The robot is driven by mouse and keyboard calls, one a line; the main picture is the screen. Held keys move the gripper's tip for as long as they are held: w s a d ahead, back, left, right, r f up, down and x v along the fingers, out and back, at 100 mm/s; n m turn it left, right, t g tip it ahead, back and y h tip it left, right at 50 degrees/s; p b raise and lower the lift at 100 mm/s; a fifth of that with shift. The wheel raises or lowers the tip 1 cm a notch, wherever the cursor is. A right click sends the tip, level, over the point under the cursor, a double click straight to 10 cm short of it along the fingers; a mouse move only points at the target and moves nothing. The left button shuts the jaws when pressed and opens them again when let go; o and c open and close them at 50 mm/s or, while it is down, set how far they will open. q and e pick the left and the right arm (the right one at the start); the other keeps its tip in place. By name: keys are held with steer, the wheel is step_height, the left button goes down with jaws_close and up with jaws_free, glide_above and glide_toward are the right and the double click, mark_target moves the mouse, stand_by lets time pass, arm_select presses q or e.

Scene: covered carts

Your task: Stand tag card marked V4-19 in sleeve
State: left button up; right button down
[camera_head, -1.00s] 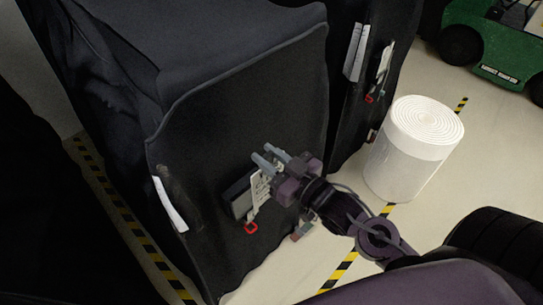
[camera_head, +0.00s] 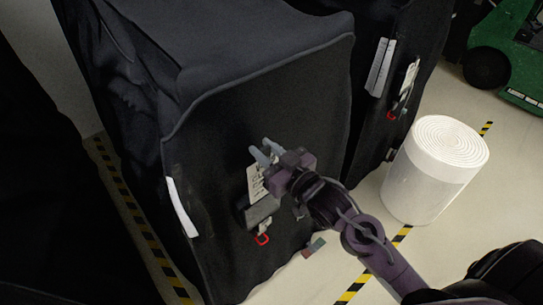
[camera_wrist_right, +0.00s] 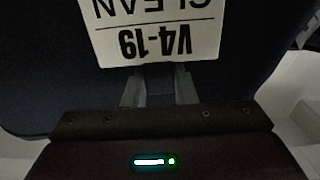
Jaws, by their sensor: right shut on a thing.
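The tag card marked V4-19 (camera_head: 256,183) is white with black print. My right gripper (camera_head: 263,152) is shut on its top edge and holds it upright before the black cart cover. In the right wrist view the card (camera_wrist_right: 155,38) reads upside down, V4-19 nearest the fingers (camera_wrist_right: 160,88) and CLEAN beyond. The dark grey sleeve (camera_head: 260,213) is on the cover's front, just below the card. The card's lower end meets the sleeve's top edge; I cannot tell whether it is inside. My left gripper is not in view.
A red clip (camera_head: 262,239) hangs below the sleeve. A white paper strip (camera_head: 181,207) is on the cover's left edge. A second covered cart (camera_head: 420,60) with papers stands behind. A white roll (camera_head: 435,168) stands right on the floor, near striped tape.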

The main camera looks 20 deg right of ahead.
steer(key=shift+w+a+f+b, duration=0.15)
steer(key=shift+w+a+b, duration=0.05)
steer(key=shift+w, duration=0.3)
steer(key=shift+w+a+f+b, duration=0.1)
steer(key=shift+w+a+b, duration=0.05)
steer(key=shift+w, duration=0.3)
step_height(320, 180, down, 10)
steer(key=b, duration=0.7)
steer(key=shift+f, duration=0.35)
steer(key=shift+f+b, duration=0.8)
steer(key=shift+f, duration=0.15)
steer(key=c, duration=1.1)
jaws_free()
